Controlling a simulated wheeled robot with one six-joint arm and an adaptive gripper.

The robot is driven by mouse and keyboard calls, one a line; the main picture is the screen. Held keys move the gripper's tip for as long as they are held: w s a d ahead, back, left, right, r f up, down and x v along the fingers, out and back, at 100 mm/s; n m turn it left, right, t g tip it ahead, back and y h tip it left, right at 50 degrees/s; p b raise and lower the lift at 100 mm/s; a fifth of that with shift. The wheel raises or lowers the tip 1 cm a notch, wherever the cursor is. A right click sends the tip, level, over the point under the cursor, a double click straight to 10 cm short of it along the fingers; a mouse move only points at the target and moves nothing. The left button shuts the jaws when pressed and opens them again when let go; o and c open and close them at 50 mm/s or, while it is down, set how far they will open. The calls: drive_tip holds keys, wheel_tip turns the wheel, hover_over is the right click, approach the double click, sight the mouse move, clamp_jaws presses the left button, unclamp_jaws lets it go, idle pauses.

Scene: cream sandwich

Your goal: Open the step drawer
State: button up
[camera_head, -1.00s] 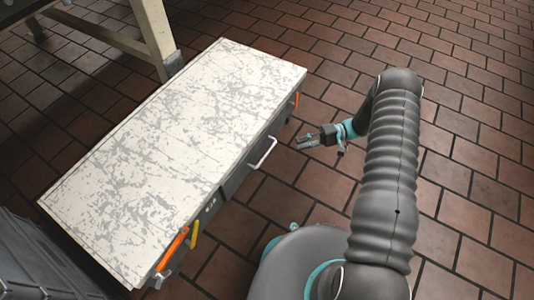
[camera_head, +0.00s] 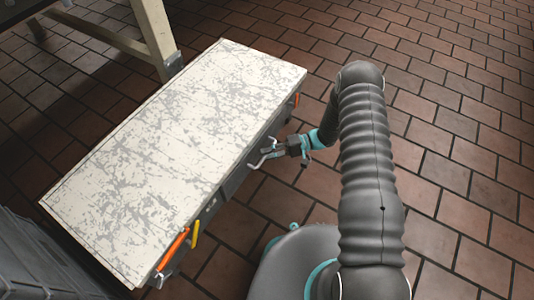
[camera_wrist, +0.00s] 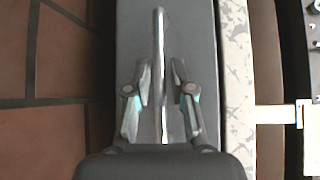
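The step drawer is in a long low step box with a scuffed cream top (camera_head: 180,140). Its dark grey front (camera_head: 236,182) faces my arm; it also fills the middle of the wrist view (camera_wrist: 194,45). The drawer looks shut. A metal bar handle (camera_head: 256,165) is on the front, and it runs upright in the picture in the wrist view (camera_wrist: 159,50). My gripper (camera_head: 270,151) is at the handle. In the wrist view, my gripper's fingers (camera_wrist: 160,82) are open, one on each side of the bar, with gaps visible. My gripper partly covers the handle in the head view.
Orange (camera_head: 172,249) and yellow (camera_head: 195,231) tools hang at the near end of the front. A wooden-legged stand (camera_head: 155,35) is behind the box. A grey ribbed container (camera_head: 35,265) is at the lower left. Brick floor (camera_head: 460,100) is clear on the right.

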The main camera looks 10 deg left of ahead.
drive_tip(key=shift+s+a, duration=0.2)
drive_tip(key=shift+a, duration=0.15)
clamp_jaws()
drive_tip(key=shift+d+f, duration=0.1)
